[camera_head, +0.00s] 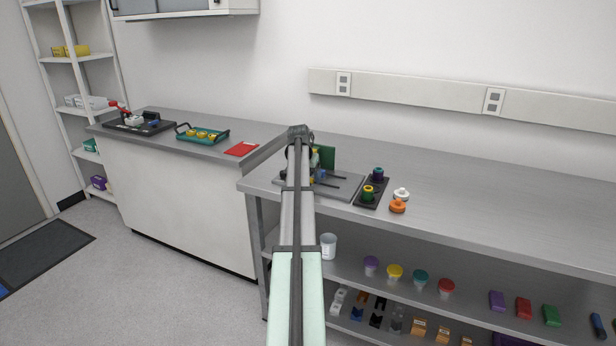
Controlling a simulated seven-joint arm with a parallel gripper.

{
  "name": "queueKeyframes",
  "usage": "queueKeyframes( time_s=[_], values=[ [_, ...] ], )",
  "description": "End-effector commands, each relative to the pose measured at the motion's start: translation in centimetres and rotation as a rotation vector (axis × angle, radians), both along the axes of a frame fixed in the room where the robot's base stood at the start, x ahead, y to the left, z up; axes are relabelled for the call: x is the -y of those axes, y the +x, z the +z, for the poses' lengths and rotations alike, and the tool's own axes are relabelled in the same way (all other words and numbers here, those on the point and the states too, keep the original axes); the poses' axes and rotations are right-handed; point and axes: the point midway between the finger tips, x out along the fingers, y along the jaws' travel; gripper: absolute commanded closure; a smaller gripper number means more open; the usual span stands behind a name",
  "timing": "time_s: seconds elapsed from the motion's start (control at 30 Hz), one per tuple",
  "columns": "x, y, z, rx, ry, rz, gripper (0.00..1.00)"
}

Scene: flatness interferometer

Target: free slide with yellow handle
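The slide itself is not clearly visible. My wrist end is over the device, and my fingertips are hidden behind the arm, so I cannot tell their opening or contact.
A black tray (362,205) right of the device holds a yellow-green piece (368,193) and a purple-teal piece (377,173). White (401,194) and orange (397,207) knobs lie beside it. The bench further right is clear. A red mat (242,149) and teal tray (184,138) are left.

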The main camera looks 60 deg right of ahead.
Motion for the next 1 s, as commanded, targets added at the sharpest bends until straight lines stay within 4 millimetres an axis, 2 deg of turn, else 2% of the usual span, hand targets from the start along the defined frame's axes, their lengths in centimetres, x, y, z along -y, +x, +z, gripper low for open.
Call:
queueKeyframes(
  time_s=[0.23,0.7,1.0],
  values=[
    [-0.7,0.0,1.7,0.001,-0.002,0.000,0.28],
    [-4.0,-0.1,9.7,0.000,-0.001,0.000,0.28],
    [-5.2,-0.1,12.4,0.000,0.000,0.000,0.28]
  ],
)
